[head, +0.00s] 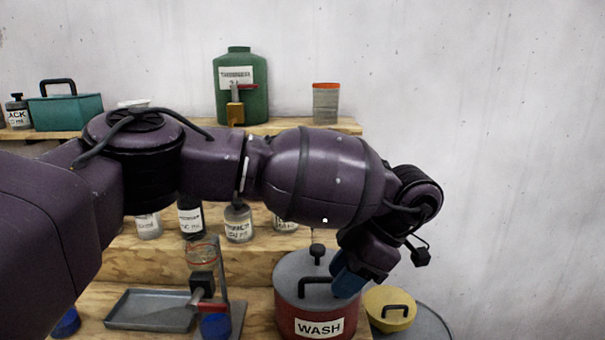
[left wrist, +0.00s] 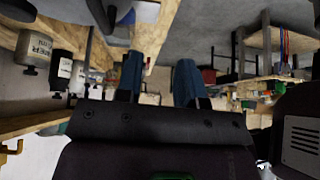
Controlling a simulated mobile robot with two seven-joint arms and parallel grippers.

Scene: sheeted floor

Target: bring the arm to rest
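My left arm comes in from the left in the head view and stretches across the middle, in front of the shelves. My left gripper (head: 347,284) has blue fingers and points down, overlapping the right side of the grey lid of the red WASH pot (head: 318,327). I cannot tell whether it touches the lid. In the left wrist view the two blue fingers of this gripper (left wrist: 160,78) stand apart with nothing between them, so it is open and empty. My right gripper is in neither view.
A green jug (head: 240,95), an orange-rimmed cup (head: 326,104) and a teal box (head: 66,111) stand on the top shelf. Labelled jars (head: 238,224) are lower, partly behind my arm. A grey tray (head: 150,311) and a yellow lidded tin (head: 390,309) flank the pot. The wall at right is bare.

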